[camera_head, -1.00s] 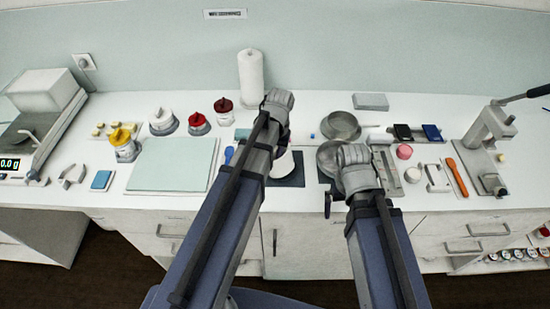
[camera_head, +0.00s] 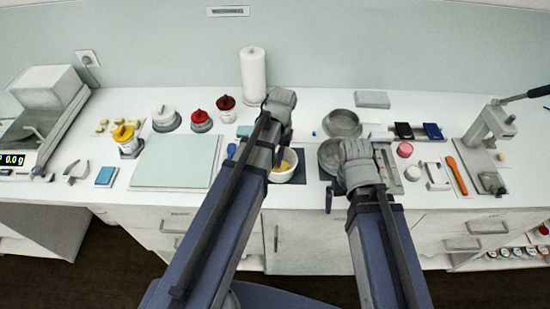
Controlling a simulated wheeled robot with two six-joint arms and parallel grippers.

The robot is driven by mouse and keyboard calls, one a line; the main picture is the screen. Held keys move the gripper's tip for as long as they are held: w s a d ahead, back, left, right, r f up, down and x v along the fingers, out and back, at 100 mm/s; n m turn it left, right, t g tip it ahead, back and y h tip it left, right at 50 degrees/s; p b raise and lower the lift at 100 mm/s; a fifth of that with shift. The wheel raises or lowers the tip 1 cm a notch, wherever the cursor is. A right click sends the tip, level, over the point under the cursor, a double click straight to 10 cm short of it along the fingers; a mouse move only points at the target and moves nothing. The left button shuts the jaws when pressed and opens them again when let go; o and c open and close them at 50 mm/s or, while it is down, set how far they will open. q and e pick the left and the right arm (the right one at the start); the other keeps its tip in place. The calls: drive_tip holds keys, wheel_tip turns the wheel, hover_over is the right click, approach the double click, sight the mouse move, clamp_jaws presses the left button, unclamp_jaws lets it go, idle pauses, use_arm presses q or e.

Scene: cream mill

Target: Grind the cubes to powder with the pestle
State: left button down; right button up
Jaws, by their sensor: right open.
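A white mortar bowl (camera_head: 292,173) stands on a dark mat (camera_head: 299,179) near the middle front of the counter. Yellow material (camera_head: 285,166) shows inside it; whether it is cubes or powder I cannot tell. My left arm crosses over the left side of the bowl and hides part of it. My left gripper (camera_head: 281,151) is mostly behind its own arm, at the bowl, and its jaws are unclear. I cannot make out the pestle. My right gripper (camera_head: 330,197) is open, at the front edge of the counter, right of the mortar and apart from it.
A metal pan (camera_head: 342,122) and a second round metal dish (camera_head: 328,154) are behind my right gripper. A pale green board (camera_head: 175,162) lies left, with lidded jars (camera_head: 200,119) behind it. A scale (camera_head: 28,140) stands far left, a press (camera_head: 490,133) far right.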

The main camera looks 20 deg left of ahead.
use_arm(q)
drive_tip(key=shift+w+d+r+p, duration=0.1)
drive_tip(key=shift+w+r+p, duration=0.05)
drive_tip(key=shift+r+p, duration=3.3)
drive_tip(key=shift+r, duration=0.1)
